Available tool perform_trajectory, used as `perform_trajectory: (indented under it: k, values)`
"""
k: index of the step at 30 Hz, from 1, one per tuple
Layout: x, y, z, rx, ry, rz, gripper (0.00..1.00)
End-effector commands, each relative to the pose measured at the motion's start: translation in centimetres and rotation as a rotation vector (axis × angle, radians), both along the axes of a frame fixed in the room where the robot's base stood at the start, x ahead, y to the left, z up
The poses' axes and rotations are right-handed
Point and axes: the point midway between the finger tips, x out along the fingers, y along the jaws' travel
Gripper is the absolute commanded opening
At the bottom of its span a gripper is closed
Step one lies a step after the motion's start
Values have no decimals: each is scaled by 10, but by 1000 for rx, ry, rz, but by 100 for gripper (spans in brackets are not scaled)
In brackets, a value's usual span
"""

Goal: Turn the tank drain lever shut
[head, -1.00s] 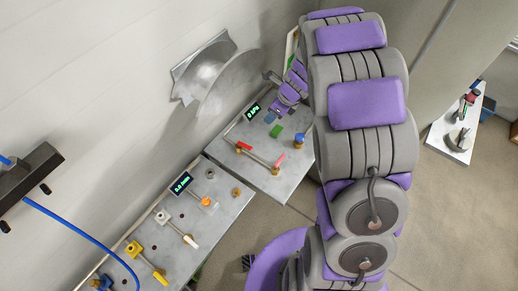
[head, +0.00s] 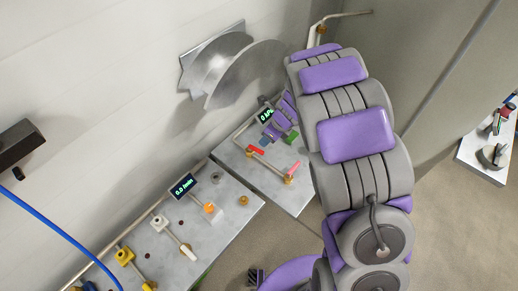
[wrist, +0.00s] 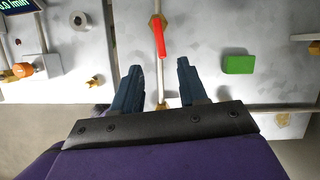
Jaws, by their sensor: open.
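No label naming the tank drain lever is readable, so I cannot tell which lever it is. A red lever (wrist: 160,38) on a brass hub lies along a pale pipe in the wrist view, beyond my fingertips. My gripper (wrist: 160,66) is open and empty, its two dark fingers apart with the pipe line showing between them. In the head view, the far panel carries a red lever (head: 256,150) and a second red-pink lever (head: 293,169).
A green block (wrist: 238,64) sits right of the fingers. The near panel (head: 222,229) carries a flow display (head: 183,186), an orange knob (head: 209,208), and white and yellow levers. A bench (head: 480,155) stands far right.

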Motion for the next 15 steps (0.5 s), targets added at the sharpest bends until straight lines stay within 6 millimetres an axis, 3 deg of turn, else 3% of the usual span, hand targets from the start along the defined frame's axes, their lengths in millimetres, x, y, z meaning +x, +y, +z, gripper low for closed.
perform_trajectory:
  k: [1, 9, 15]
  values:
    - [1, 4, -14, 0, 5, 3, 43]
    - [11, 21, -62, -1, 2, 2, 43]
    - [18, 30, -86, 1, -1, 1, 43]
